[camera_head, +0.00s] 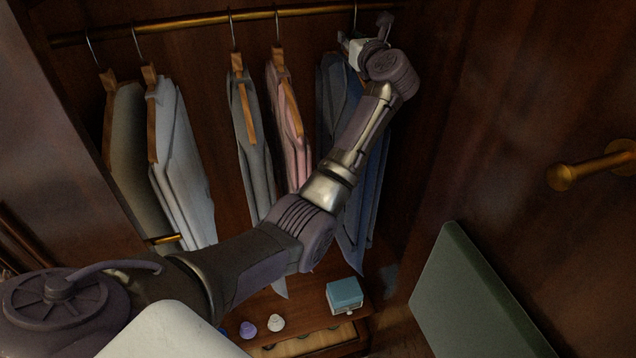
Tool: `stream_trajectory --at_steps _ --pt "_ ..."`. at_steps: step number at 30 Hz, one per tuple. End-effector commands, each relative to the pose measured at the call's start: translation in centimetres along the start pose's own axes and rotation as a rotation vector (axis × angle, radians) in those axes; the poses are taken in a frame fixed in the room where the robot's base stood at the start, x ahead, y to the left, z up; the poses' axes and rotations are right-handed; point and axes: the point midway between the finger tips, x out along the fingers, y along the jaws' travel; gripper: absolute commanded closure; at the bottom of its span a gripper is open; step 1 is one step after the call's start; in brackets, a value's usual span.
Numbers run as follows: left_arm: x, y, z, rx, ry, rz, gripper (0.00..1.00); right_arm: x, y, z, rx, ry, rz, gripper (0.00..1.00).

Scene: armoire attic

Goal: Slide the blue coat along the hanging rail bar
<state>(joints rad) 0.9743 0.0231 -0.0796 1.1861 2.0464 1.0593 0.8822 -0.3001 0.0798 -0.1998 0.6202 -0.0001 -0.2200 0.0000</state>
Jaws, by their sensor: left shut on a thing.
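The blue coat (370,190) hangs at the right end of the brass hanging rail bar (190,21), on a hanger whose hook shows above my gripper. My left arm reaches across from the lower left and covers part of the coat. My left gripper (368,36) is at the top of the coat, just below the rail, shut on the coat's hanger or upper part. The wrist hides the exact contact. My right gripper is not in view.
Pink clothes (290,130), a grey garment (253,150), a white garment (182,160) and an olive garment (128,150) hang left of the coat. Below are a blue box (344,293) and an open drawer (305,344). The right wall is close to the coat.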

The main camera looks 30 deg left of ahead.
Motion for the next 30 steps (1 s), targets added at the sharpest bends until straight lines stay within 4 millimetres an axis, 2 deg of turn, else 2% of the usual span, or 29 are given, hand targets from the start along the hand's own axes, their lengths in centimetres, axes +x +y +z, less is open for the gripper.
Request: stream_trajectory --at_steps 13,14,19,30 --pt "-0.04 0.0 0.0 -0.003 -0.006 -0.001 1.0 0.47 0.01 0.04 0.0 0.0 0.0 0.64" --pt "-0.04 0.0 -0.01 -0.003 -0.006 -0.001 0.77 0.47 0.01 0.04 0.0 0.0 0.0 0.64" --pt "-0.03 0.0 -0.12 -0.002 -0.004 -0.001 0.49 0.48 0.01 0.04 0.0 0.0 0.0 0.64" --pt "-0.44 -0.09 -0.7 0.001 0.005 -0.001 0.49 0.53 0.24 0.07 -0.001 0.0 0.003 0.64"
